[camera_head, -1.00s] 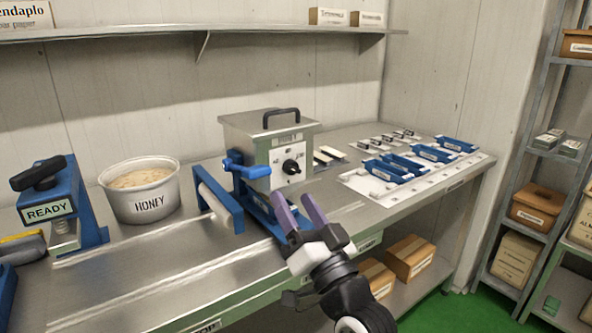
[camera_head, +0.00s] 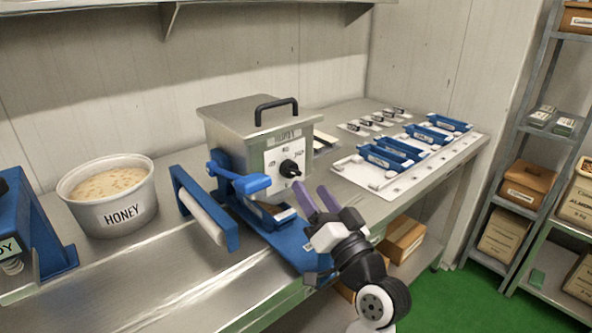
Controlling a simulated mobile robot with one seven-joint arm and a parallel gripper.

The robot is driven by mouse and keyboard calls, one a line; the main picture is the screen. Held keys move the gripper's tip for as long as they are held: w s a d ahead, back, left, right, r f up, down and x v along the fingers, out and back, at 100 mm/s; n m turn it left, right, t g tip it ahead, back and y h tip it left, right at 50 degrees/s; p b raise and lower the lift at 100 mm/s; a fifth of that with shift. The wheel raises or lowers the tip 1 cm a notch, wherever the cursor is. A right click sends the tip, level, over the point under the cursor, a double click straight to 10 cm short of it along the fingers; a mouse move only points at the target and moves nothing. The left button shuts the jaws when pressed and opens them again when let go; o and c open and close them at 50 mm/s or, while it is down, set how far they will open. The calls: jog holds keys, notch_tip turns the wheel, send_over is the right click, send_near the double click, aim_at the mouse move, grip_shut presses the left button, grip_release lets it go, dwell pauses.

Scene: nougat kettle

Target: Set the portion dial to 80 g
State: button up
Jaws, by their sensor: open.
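The portion dial (camera_head: 289,168) is a black knob on a white plate with printed marks, on the front of a grey metal box with a black handle. The marks are too small to read surely. My gripper (camera_head: 316,197) is open, with two purple fingers pointing up and left. In the picture its fingertips are just below and right of the dial. They look empty, and I cannot tell whether they touch the dial. The box (camera_head: 228,142) stands on a blue base (camera_head: 277,240) with a blue lever (camera_head: 246,183) at its left.
A white honey tub (camera_head: 108,196) and a blue press (camera_head: 36,225) stand at the left. A blue frame with a white roller (camera_head: 204,212) is beside the box. Blue trays (camera_head: 425,134) lie on a white board at the right. A shelf (camera_head: 170,5) runs along the wall above.

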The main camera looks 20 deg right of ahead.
aim_at(295, 175)
jog(key=w+a+p, duration=0.1)
jog(key=w+p, duration=0.1)
jog(key=w, duration=0.5)
jog(key=shift+r, duration=0.2)
jog(key=c, duration=1)
jog(key=shift+o, duration=0.2)
jog(key=shift+p, duration=0.3)
